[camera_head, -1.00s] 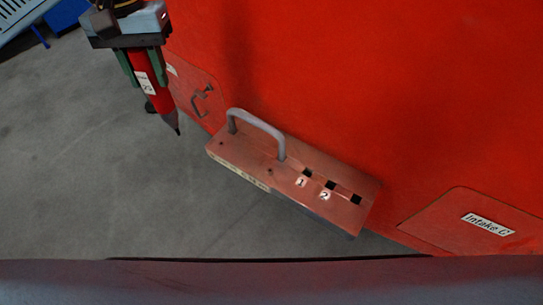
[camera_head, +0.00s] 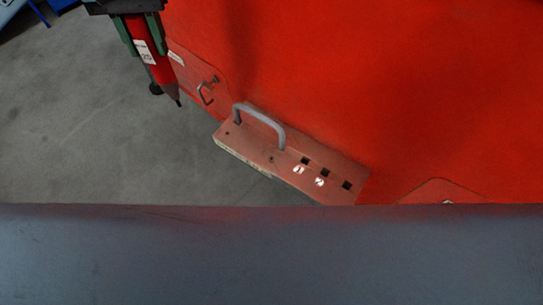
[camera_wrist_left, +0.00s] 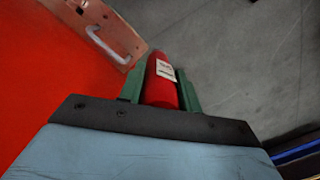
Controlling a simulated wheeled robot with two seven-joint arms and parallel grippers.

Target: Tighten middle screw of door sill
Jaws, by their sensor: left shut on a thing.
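My left gripper (camera_head: 142,42) comes in at the top left of the head view. Its green fingers are shut on a red screwdriver-like tool (camera_head: 161,72) with a white label and a dark pointed tip, aimed down. The tool also shows between the fingers in the left wrist view (camera_wrist_left: 160,88). The door sill (camera_head: 250,147) is a reddish step plate with a grey handle (camera_head: 262,122), square holes and small white number tags. The tool tip is up and left of the sill, apart from it. The middle screw cannot be made out surely; a small dark spot lies near the handle's base.
A red train wall (camera_head: 370,85) fills the right side, with a latch panel (camera_head: 203,92) left of the sill. Grey floor (camera_head: 70,140) is open at left. A wide grey bar (camera_head: 270,255) crosses the bottom, hiding part of the lower right panel.

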